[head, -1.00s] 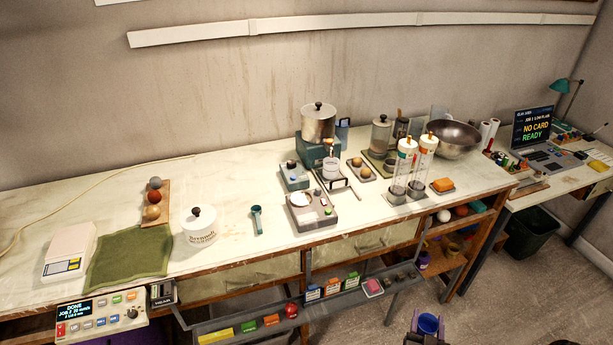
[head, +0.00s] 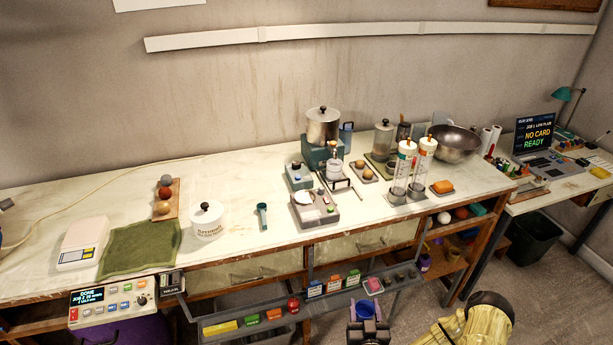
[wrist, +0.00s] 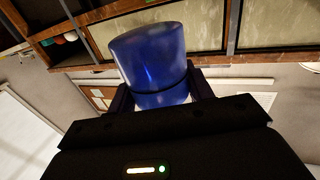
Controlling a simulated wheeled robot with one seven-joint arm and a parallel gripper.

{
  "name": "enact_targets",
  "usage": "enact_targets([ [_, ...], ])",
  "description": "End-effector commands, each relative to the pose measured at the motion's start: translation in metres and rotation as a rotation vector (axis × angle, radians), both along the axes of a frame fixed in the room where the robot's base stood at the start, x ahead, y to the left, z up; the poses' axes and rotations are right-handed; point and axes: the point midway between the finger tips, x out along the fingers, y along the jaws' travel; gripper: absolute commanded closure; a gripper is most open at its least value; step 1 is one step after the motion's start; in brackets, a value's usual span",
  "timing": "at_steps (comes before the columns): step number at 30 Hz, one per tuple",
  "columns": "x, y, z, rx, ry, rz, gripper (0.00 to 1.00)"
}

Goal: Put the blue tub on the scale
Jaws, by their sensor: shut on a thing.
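The blue tub (head: 364,308) is held in my gripper (head: 368,326), low in front of the bench at the bottom of the head view. In the wrist view the tub (wrist: 150,62) fills the space between the fingers of my gripper (wrist: 160,98), which is shut on it. A white flat device with a yellow display (head: 84,243), which looks like the scale, sits at the left of the bench, well away from the tub. Its top looks bare. A grey device with a white round plate (head: 314,207) stands mid-bench; I cannot tell if it also weighs.
A green cloth (head: 140,249) lies beside the white device, with a white lidded jar (head: 207,221) to its right. A shelf of small coloured items (head: 335,290) juts out from the bench front near my gripper. A control panel (head: 113,300) sticks out at the left front.

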Motion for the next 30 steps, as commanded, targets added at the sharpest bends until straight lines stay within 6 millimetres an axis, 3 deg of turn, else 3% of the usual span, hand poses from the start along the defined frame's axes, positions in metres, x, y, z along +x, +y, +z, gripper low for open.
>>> enact_targets([
  [17,0.006,-0.001,0.007,-0.005,-0.002,0.003,0.70],
  [20,0.019,-0.005,0.022,-0.016,-0.005,0.006,0.70],
  [30,0.092,-0.018,0.116,-0.041,-0.001,0.014,0.70],
])
